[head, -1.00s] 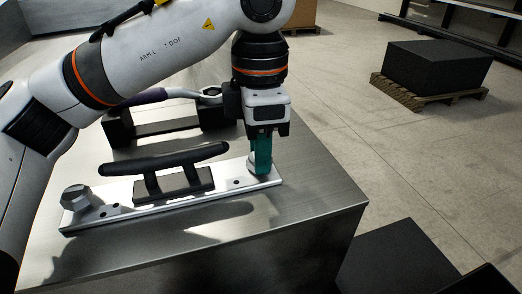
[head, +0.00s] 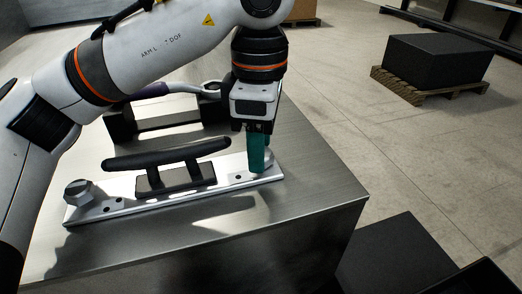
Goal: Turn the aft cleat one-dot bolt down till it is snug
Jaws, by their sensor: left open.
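A black horn cleat (head: 165,156) stands on a long pale metal plate (head: 222,183) on the metal bench. A grey hex-head bolt (head: 80,192) sits upright at the plate's left end, with black dots on the plate near it. Another bolt (head: 269,159) is at the right end, mostly hidden by my left gripper; a single dark dot shows on the plate to its left. My left gripper (head: 259,168) is open and points down at this right bolt, its green fingers low beside the head. Whether the fingers touch it is unclear. My right gripper is not in view.
A wrench with a purple-dark handle (head: 152,90) lies on a black holder (head: 118,124) behind the cleat. The bench top (head: 310,190) is clear right of the plate. A black box (head: 440,62) on a pallet stands on the floor beyond.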

